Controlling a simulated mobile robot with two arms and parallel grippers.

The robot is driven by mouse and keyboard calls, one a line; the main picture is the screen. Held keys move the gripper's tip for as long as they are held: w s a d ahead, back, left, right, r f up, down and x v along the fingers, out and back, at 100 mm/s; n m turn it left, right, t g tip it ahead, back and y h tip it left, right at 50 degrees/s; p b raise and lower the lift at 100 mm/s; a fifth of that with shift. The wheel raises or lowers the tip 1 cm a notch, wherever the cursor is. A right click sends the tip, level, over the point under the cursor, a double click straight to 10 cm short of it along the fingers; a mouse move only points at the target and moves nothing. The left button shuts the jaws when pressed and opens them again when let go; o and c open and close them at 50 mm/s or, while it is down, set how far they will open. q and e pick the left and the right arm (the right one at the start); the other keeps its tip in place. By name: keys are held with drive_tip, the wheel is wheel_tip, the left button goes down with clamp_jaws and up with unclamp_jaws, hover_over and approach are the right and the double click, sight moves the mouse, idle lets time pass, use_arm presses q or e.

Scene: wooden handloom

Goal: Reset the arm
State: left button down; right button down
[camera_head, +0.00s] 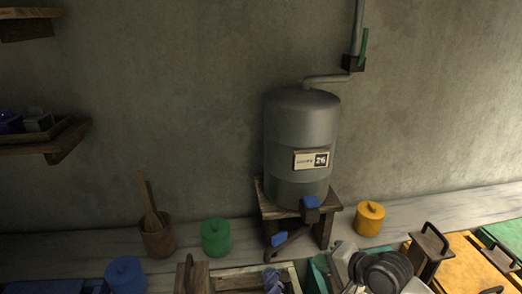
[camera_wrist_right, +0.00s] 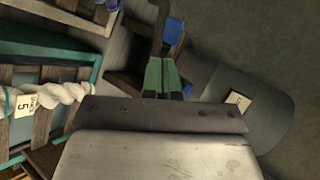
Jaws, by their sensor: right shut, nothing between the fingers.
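My right gripper (camera_wrist_right: 164,76) shows in the right wrist view as two green fingers pressed together, with nothing between them. The grey metal tank (camera_wrist_right: 262,112) is beyond it on the right, and the wooden stand (camera_wrist_right: 125,68) is beyond it at the upper left. In the head view my right arm and gripper (camera_head: 372,270) are at the bottom, right of the middle, in front of the tank (camera_head: 301,125) and its stand (camera_head: 266,207). The fingertips are hard to make out there. My left gripper is in neither view.
On the ledge are a green pot (camera_head: 216,238), a yellow pot (camera_head: 370,218), a blue pot (camera_head: 126,274) and a wooden cup (camera_head: 158,238) with utensils. Handled boxes (camera_head: 463,262) stand at lower right. White twisted yarn (camera_wrist_right: 60,95) with a tag lies left in the wrist view.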

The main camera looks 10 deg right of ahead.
drive_tip(key=s+a+f+n+g+h, duration=0.1)
drive_tip(key=s+f+n+h, duration=0.1)
drive_tip(key=s+f+n, duration=0.35)
drive_tip(key=s+a+f+n+g+h, duration=0.1)
drive_tip(key=s+a+f+n+g, duration=0.1)
drive_tip(key=s, duration=0.6)
drive_tip(key=s+d+f+n+g+h, duration=0.2)
drive_tip(key=s+d+n+g+h, duration=0.15)
drive_tip(key=s, duration=0.95)
wheel_tip(320, 180, down, 28)
drive_tip(key=s+n, duration=0.1)
drive_tip(key=s, duration=0.1)
drive_tip(key=s+d+f+g, duration=0.2)
drive_tip(key=s+d+f, duration=0.1)
drive_tip(key=s+f, duration=1.1)
drive_tip(key=shift+s+f+h, duration=0.15)
drive_tip(key=shift+s+h, duration=0.2)
drive_tip(key=shift+s, duration=0.4)
